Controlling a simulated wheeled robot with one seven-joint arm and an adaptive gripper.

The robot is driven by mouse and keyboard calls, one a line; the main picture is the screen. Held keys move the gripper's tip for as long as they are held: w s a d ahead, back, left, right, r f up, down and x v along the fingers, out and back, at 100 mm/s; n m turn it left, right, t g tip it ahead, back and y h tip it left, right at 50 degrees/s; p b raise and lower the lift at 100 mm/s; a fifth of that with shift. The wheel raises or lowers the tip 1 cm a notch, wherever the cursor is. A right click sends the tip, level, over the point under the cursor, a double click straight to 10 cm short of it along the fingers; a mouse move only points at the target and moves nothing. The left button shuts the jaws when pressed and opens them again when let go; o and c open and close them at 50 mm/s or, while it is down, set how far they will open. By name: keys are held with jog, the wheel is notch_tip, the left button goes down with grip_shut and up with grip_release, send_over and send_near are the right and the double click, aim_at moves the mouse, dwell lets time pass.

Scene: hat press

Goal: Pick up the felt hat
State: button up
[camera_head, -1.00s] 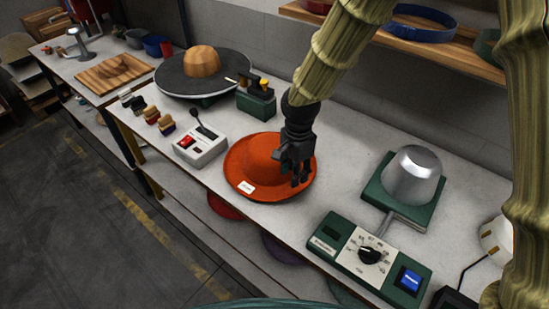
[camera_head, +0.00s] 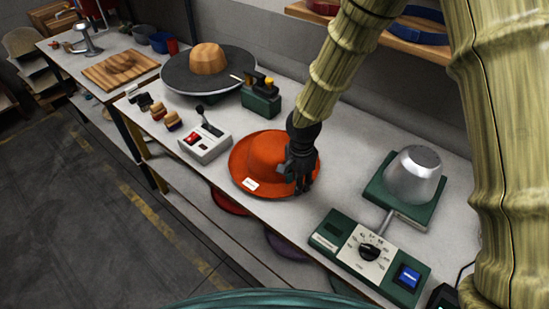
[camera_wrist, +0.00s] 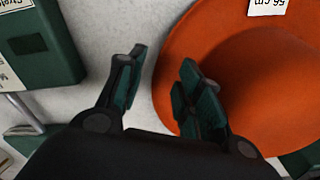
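The orange felt hat (camera_head: 262,158) lies brim-down on the workbench, with a small white label on its front brim. It also fills the right of the wrist view (camera_wrist: 285,80), with the label at the top edge. My gripper (camera_head: 300,185) is over the right side of the hat's brim. In the wrist view my gripper (camera_wrist: 160,80) is open. One finger is over the bare bench and the other is over the hat, so the brim's edge lies between them. I cannot tell whether the fingers touch the hat.
A press with a silver dome (camera_head: 413,175) and green control box (camera_head: 370,255) stands right of the hat. A white switch box (camera_head: 205,142) stands to its left. A round dark plate with a wooden block (camera_head: 208,60) is behind. Shelf (camera_head: 400,40) above.

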jog(key=shift+w+f+p, duration=0.1)
jog(key=shift+f+p, duration=0.75)
jog(key=shift+f, duration=1.15)
